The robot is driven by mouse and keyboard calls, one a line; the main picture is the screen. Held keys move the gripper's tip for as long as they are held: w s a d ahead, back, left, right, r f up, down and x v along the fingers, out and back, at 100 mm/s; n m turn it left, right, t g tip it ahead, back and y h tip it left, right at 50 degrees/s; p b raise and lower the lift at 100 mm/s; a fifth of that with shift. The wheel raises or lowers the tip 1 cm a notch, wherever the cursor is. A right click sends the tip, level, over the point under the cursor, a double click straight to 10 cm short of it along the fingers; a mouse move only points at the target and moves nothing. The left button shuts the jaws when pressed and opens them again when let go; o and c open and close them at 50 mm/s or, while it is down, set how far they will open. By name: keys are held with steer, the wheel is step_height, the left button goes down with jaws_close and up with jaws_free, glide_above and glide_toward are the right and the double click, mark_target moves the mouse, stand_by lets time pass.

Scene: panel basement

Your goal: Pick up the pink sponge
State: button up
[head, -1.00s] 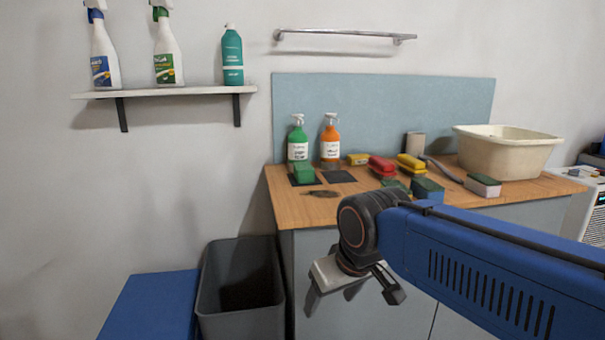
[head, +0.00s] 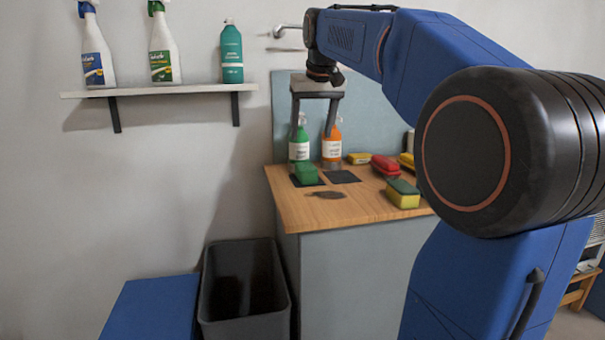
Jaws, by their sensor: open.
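I see no pink sponge in the head view now; my own arm covers the right part of the counter. A red sponge-like block (head: 385,165) lies on the wooden counter (head: 290,205), left of my arm. My gripper (head: 313,133) points down with its two dark fingers apart and nothing between them. In the picture its fingers overlap the green bottle (head: 299,152) and the orange bottle (head: 332,150); I cannot tell how far apart they are in depth.
A green block (head: 306,174) sits on a dark mat at the counter's left. A yellow sponge with a green top (head: 403,197) is near the front edge, and a small yellow block (head: 358,158) lies behind. A grey bin (head: 212,290) and a shelf of bottles (head: 160,91) are left.

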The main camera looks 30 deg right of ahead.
steer(key=w+d+r, duration=0.1)
steer(key=w+d, duration=0.1)
glide_toward(308, 168)
steer(key=x, duration=0.5)
steer(key=shift+w, duration=0.45)
steer(key=shift+s+x, duration=0.1)
steer(key=shift+x, duration=1.2)
steer(key=shift+s+x, duration=0.15)
steer(key=shift+x, duration=1.15)
steer(key=shift+f, duration=0.1)
steer(key=c, duration=1.2)
step_height(308, 168, up, 10)
steer(key=shift+r, duration=0.1)
